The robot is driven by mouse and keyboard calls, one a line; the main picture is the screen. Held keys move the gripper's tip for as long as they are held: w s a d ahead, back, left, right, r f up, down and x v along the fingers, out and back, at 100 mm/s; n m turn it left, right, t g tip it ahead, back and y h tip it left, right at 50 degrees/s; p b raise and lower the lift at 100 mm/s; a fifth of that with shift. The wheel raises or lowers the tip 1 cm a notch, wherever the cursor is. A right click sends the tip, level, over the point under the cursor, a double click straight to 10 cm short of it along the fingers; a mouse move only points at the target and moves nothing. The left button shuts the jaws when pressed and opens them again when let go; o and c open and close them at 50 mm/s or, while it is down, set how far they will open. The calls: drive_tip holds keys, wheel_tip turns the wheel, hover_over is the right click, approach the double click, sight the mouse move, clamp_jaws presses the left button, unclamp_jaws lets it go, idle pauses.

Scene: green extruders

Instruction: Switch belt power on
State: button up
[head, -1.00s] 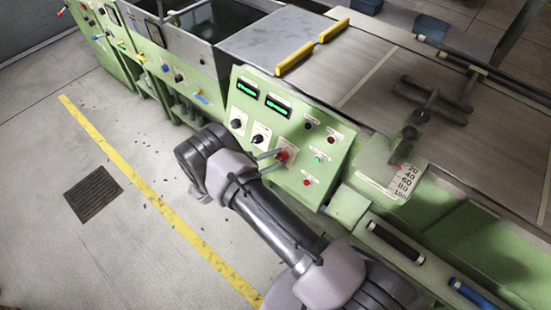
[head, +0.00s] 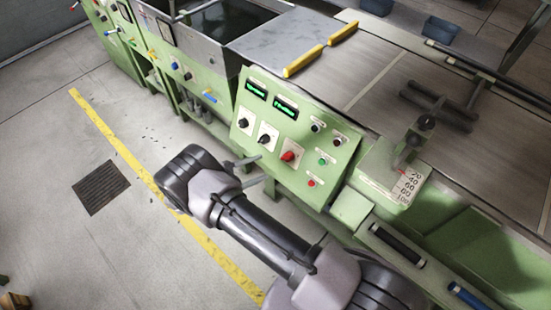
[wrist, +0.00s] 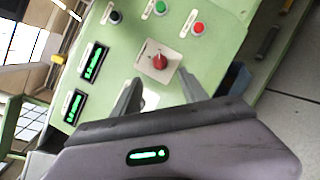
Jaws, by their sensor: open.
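The sloped green control panel (head: 333,178) carries a red rotary knob (head: 289,156) on a pale plate. The same red knob (wrist: 160,62) shows in the wrist view, just beyond the fingertips; its label is too small to read. My gripper (head: 262,169) is open and empty in front of the panel, a little to the lower left of the knob and apart from it. In the wrist view, my gripper (wrist: 159,85) has one finger on each side of the line to the knob. Which switch is belt power cannot be read.
Two black knobs (head: 264,139), lit green displays (head: 285,107), a green button (head: 322,161) and a small red button (head: 310,183) share the panel. A scale plate (head: 400,185) with a lever stands to its right.

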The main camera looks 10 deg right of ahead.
drive_tip(key=v, duration=0.8)
